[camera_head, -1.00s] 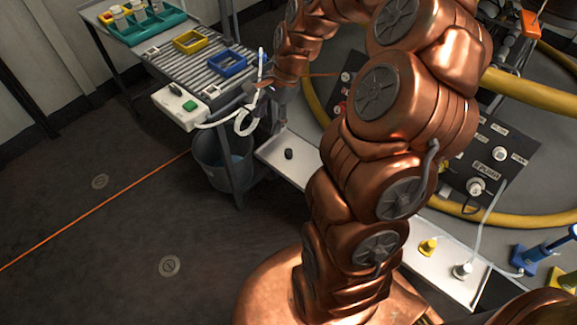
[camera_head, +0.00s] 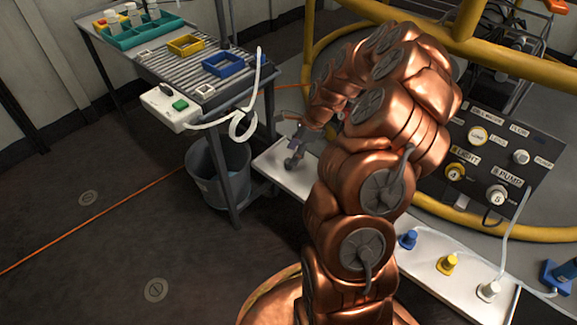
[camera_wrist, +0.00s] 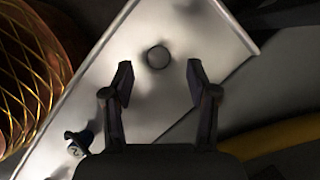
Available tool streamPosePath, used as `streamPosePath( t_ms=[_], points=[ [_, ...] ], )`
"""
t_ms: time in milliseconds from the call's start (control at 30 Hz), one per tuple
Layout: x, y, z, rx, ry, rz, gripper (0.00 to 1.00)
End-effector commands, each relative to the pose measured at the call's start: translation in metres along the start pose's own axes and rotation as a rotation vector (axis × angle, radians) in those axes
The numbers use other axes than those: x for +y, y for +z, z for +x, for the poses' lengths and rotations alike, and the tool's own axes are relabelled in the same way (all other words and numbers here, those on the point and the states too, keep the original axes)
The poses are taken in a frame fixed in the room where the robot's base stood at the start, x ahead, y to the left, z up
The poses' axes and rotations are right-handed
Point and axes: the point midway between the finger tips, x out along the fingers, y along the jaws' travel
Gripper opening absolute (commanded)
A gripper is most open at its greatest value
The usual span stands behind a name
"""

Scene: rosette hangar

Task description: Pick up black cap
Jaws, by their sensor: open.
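The black cap (camera_wrist: 158,56) stands on a pale bench strip (camera_wrist: 215,45), seen from above as a small dark round in the wrist view. My gripper (camera_wrist: 159,67) is open, with one finger on each side of the cap in the picture. The cap appears centred close to the fingertips, and neither finger appears to touch it. I cannot tell how high the fingers are above it. In the head view my gripper (camera_head: 293,152) is over the left end of the bench (camera_head: 279,168), and I cannot pick out the cap there.
Blue (camera_head: 408,239), yellow (camera_head: 447,264) and white (camera_head: 488,290) caps stand farther right on the bench. A roller table (camera_head: 180,65) and a grey bucket (camera_head: 220,175) are at left. A labelled control panel (camera_head: 520,180) and yellow pipes (camera_head: 545,232) are at right.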

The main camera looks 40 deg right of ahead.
Motion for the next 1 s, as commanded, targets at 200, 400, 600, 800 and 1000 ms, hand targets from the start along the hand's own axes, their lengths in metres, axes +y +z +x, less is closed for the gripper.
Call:
streamPosePath(
  t_ms=[200,400,600,800,1000],
  points=[
    [0.002,0.001,0.030,0.000,0.000,-0.004,0.58],
    [0.002,0.002,0.047,0.000,-0.002,-0.002,0.58],
    [0.002,0.002,0.046,0.000,-0.002,-0.002,0.58],
    [0.002,0.002,0.046,0.000,-0.002,-0.002,0.39],
    [0.002,0.002,0.046,0.000,-0.002,-0.002,0.18]
  ],
)
